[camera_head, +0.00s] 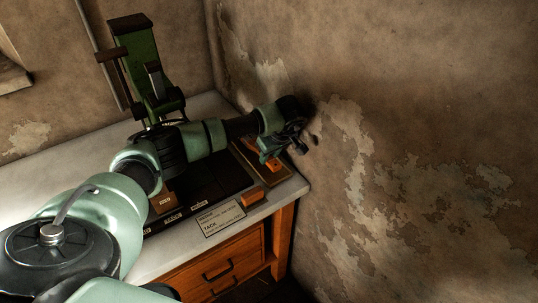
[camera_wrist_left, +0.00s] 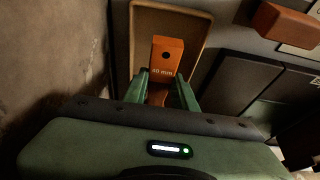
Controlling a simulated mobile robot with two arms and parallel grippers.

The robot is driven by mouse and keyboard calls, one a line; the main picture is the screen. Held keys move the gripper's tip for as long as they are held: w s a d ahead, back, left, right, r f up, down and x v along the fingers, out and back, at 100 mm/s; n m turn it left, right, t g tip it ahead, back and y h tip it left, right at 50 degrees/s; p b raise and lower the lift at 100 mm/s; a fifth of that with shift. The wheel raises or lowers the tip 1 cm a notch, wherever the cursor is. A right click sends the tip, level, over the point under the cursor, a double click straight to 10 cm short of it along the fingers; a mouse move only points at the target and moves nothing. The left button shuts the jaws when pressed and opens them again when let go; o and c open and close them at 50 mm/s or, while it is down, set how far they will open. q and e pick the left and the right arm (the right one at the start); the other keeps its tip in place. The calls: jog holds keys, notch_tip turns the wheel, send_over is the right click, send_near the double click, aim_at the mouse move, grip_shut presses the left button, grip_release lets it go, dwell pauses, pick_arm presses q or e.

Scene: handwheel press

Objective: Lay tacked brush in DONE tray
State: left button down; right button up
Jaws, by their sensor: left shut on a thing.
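My left gripper (camera_head: 270,150) reaches over the right end of the table. In the left wrist view its fingers (camera_wrist_left: 161,82) are shut on an orange wooden brush (camera_wrist_left: 166,52), whose handle end has a dark hole and the mark "40 mm". The brush's lower end is hidden between the fingers and behind the gripper body. Beneath it is a tan rimmed tray (camera_wrist_left: 139,38), also seen in the head view (camera_head: 284,177) by the table's right edge. I cannot read a label on it. Whether the brush touches the tray floor is unclear. My right gripper is not in view.
A green press (camera_head: 137,60) stands at the back of the table. A loose orange block (camera_head: 252,196) lies near the front edge, beside a card marked TACK (camera_head: 220,219). Dark flat panels (camera_head: 222,177) lie left of the tray. A peeling wall (camera_head: 400,150) rises close on the right.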

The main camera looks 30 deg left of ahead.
pick_arm(q)
jog(key=shift+f+b, duration=0.65)
jog(key=shift+f, duration=0.3)
jog(key=c, duration=1.1)
grip_release()
jog(key=shift+o, duration=0.2)
jog(key=b+v, duration=0.1)
jog(key=v, duration=0.7)
jog(key=shift+s+f, duration=0.1)
jog(key=shift+f, duration=0.05)
